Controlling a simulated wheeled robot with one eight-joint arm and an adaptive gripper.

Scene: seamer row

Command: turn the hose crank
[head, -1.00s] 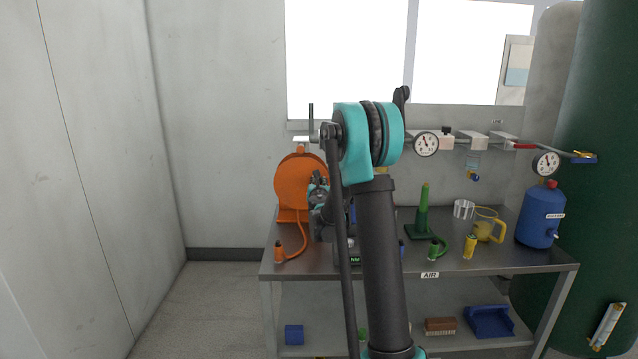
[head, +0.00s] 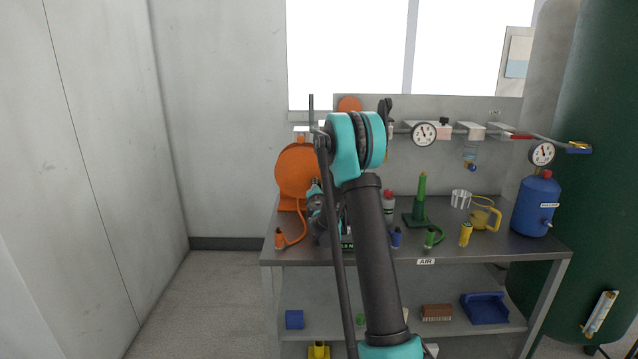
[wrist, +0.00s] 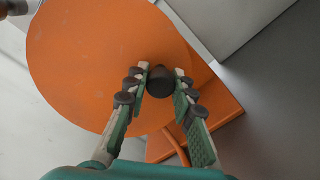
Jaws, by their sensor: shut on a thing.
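The orange hose reel (head: 295,178) stands at the left end of the bench, and its disc (wrist: 95,60) fills much of the wrist view. A dark round-ended crank knob (wrist: 160,84) stands out in front of the disc. My gripper (wrist: 159,74) is shut on this knob, with one finger on each side of it. In the head view, my arm covers part of the reel's right side, and the knob is hard to make out there. The orange hose (head: 303,228) curves down from the reel to an orange end fitting (head: 279,239) on the bench.
The steel bench (head: 450,248) carries a green stand (head: 421,208), a yellow jug (head: 484,217), several small fittings and a blue container (head: 536,204). Gauges and a pipe run behind. A large green tank stands at right. The floor at left is clear.

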